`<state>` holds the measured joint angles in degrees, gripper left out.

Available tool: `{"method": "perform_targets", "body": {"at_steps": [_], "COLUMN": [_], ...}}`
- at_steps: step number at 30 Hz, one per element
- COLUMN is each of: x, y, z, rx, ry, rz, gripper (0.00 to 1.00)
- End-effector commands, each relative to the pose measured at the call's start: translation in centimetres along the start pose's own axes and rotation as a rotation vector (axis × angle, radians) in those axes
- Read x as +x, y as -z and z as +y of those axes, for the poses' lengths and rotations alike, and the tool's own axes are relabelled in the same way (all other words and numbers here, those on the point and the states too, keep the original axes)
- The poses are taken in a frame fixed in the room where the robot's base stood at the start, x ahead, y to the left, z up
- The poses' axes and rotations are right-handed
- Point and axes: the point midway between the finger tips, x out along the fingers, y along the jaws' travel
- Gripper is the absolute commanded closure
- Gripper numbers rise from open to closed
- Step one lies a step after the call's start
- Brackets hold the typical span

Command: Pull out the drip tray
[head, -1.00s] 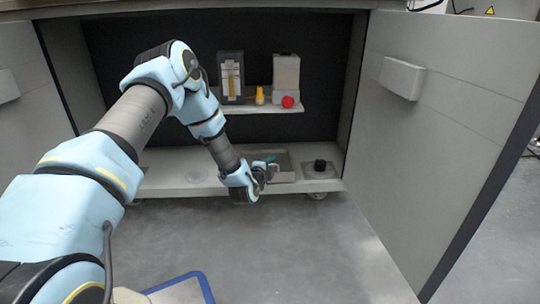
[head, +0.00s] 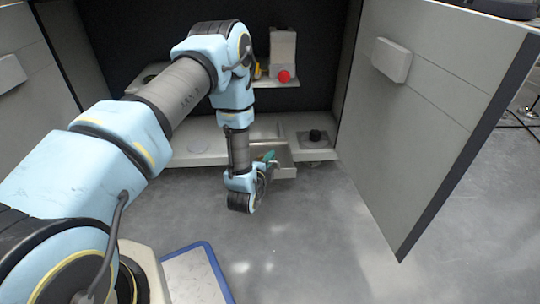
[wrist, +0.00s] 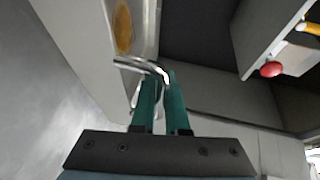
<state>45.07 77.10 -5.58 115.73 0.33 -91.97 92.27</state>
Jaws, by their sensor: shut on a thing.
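The drip tray (head: 284,172) is a shallow grey tray at the bottom of the open cabinet. Its front part sticks out past the cabinet floor's front edge. My gripper (head: 268,158) is at the tray's front, its teal fingers partly hidden by my wrist. In the wrist view, my gripper (wrist: 164,82) is shut on a curved metal handle (wrist: 140,66). An orange-yellow patch (wrist: 123,26) shows on a pale surface beyond the handle; I cannot tell whether it lies in the tray.
The open right door (head: 440,110) flanks the opening.

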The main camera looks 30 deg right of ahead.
Motion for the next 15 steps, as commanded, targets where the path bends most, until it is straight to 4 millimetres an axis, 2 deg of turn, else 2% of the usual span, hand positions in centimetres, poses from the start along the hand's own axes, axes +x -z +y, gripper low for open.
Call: {"method": "perform_targets", "body": {"at_steps": [4, 5, 8, 15], "x": [0.02, 0.02, 0.03, 0.0], "y": [-0.03, -0.03, -0.02, 0.0], "z": [-0.02, -0.02, -0.02, -0.02], "rx": [0.0, 0.0, -0.001, -0.001], "ry": [0.0, 0.0, 0.0, 0.0], "rz": [-0.001, -0.001, -0.001, 0.0], "gripper": [1.0, 0.87, 0.76, 0.75]}}
